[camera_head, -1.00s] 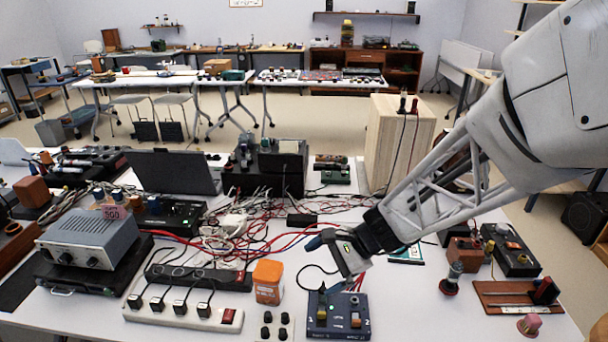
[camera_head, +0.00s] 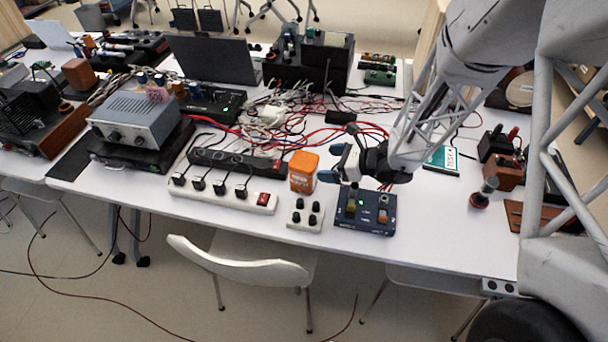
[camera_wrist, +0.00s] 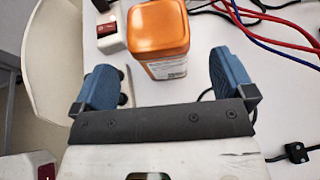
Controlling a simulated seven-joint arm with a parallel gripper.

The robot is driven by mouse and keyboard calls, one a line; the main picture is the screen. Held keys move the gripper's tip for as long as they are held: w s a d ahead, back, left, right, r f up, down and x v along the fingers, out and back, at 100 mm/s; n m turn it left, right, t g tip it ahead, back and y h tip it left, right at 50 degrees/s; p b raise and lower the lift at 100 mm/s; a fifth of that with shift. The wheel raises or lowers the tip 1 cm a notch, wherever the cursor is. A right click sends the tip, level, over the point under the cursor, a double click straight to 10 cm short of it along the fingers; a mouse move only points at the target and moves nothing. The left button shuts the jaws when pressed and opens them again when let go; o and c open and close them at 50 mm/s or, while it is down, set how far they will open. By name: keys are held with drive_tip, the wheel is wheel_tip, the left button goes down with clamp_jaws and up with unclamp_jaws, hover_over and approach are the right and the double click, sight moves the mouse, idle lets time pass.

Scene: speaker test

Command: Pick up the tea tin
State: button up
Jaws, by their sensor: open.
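The tea tin is an orange, square-sided tin (camera_head: 303,172) standing upright near the front edge of the table in the head view. In the wrist view the tin (camera_wrist: 158,35) shows its orange lid and a pale printed side. My gripper (camera_head: 334,173) is just right of the tin in the head view, its fingers pointing toward it. In the wrist view my gripper (camera_wrist: 165,82) is open, with one blue finger on each side and nothing between the tips. The tin lies just beyond the fingertips, roughly centred between them.
A white power strip (camera_head: 222,190) lies left of the tin. A small white box with black knobs (camera_head: 305,214) stands in front of it, and a dark blue switch box (camera_head: 366,211) is at its right. Red and black cables (camera_head: 285,125) tangle behind. A white chair (camera_head: 240,262) stands before the table.

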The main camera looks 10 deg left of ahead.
sight(313, 163)
drive_tip(key=shift+a, duration=0.1)
drive_tip(key=shift+x, duration=1.2)
drive_tip(key=shift+a, duration=0.1)
drive_tip(key=shift+x, duration=2.5)
drive_tip(key=c, duration=1.1)
drive_tip(key=shift+r, duration=0.1)
drive_tip(key=shift+r, duration=4.9)
